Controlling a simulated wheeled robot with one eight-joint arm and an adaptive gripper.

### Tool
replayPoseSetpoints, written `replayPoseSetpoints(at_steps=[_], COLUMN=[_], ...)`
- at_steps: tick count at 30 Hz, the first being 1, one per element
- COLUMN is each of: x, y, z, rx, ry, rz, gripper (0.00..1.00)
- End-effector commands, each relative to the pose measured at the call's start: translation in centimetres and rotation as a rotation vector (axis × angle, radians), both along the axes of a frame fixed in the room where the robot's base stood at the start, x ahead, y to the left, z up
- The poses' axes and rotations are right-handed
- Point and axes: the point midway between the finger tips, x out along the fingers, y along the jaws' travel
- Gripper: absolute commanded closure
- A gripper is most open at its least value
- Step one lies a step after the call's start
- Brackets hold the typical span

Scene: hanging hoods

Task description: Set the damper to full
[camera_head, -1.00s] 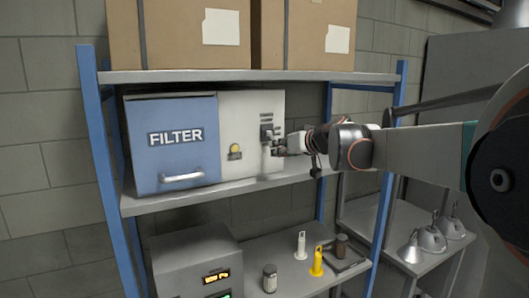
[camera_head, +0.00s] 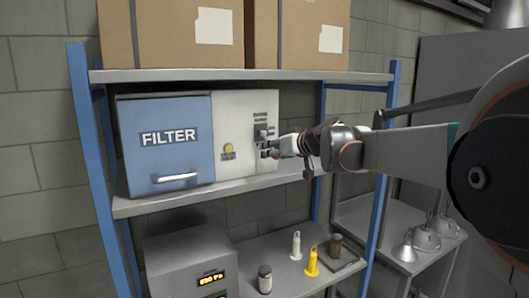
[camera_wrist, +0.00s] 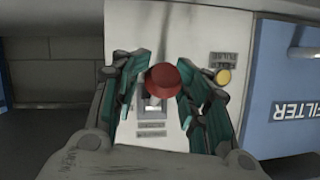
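The damper control is on the white panel (camera_head: 233,112) beside the blue filter door. Its slot plate (camera_head: 262,131) has small labels beside it, too small to read. In the wrist view, which sees the panel upside down, a round red knob (camera_wrist: 163,81) stands out in front of the slot plate (camera_wrist: 153,104). My gripper (camera_head: 272,151) is at the panel, just below and right of the slot plate. In the wrist view its teal-padded fingers are apart, one on each side of the knob. Firm contact with the knob cannot be told. The lever's shaft is hidden behind the knob.
A yellow button (camera_head: 228,149) sits left of the slot; the blue filter door (camera_head: 166,145) has a handle. The unit stands on a shelf (camera_head: 200,199) with blue posts. Cardboard boxes (camera_head: 170,35) are above. Bottles and a grey metering box (camera_head: 190,270) are below.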

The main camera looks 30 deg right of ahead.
Motion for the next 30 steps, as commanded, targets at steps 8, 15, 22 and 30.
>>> replayPoseSetpoints(at_steps=[8,15,22,30], x=[0.0,0.0,0.0,0.0], y=[0.0,0.0,0.0,0.0], z=[0.1,2.8,7.1,9.8], rx=[0.0,0.0,0.0,0.0], ry=[0.0,-0.001,0.0,0.0], rz=[0.0,0.0,0.0,0.0], gripper=[0.61,0.61,0.61,0.61])
